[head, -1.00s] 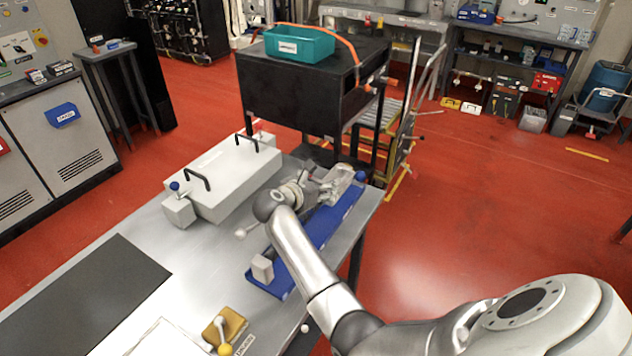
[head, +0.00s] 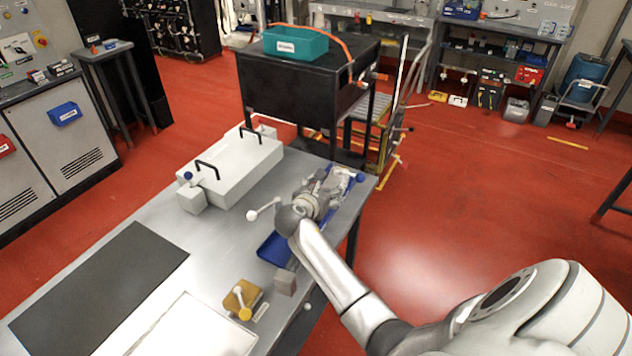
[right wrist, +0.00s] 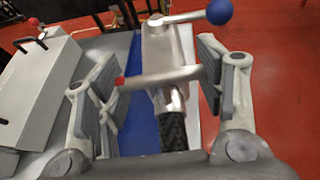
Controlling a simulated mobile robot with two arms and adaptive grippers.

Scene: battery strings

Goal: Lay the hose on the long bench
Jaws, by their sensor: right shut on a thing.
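The long steel bench (head: 222,243) runs from the lower left to the middle of the head view. In the right wrist view the fingers of my right gripper (right wrist: 163,78) are shut on a metal crossbar (right wrist: 160,80) with a red tip. Under the bar are a metal fitting and a black braided hose piece (right wrist: 173,130). An orange hose (head: 345,48) hangs over the black cart. My left gripper is not in view.
A teal bin (head: 295,45) stands on the black cart (head: 300,90) behind the bench. A grey box with black handles (head: 235,170), a dark mat (head: 100,290) and a yellow block (head: 242,298) are on the bench. Red floor is clear at right.

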